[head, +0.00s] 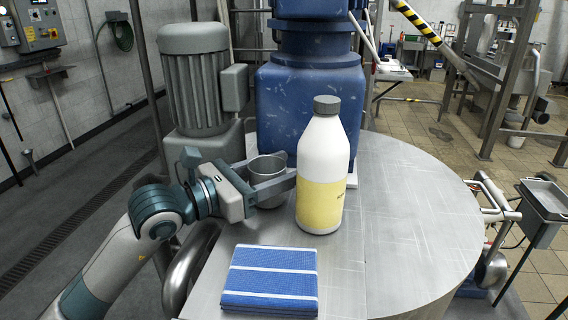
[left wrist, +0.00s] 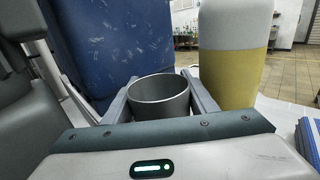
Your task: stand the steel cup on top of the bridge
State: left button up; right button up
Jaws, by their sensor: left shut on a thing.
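The steel cup (head: 268,172) is a small, grey, open-topped cup, upright between the fingers of my left gripper (head: 274,180). It also shows in the left wrist view (left wrist: 160,100), with a finger on each side. My left gripper is shut on the cup. The cup is over the flat steel top (head: 400,215), which I take to be the bridge; I cannot tell whether its base touches the metal. The near finger hides part of the cup's side. My right gripper is not in view.
A white bottle with a yellow label (head: 322,165) stands close right of the cup. A folded blue striped cloth (head: 270,280) lies in front. A blue gear housing (head: 310,100) and a grey motor (head: 195,85) stand behind. The steel top is clear at right.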

pick_arm(q)
jog(key=shift+w+f, duration=0.1)
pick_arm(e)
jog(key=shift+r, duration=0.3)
pick_arm(q)
jog(key=shift+f, duration=0.2)
jog(key=o, duration=1)
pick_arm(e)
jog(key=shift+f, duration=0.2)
pick_arm(q)
jog(key=shift+r, duration=0.1)
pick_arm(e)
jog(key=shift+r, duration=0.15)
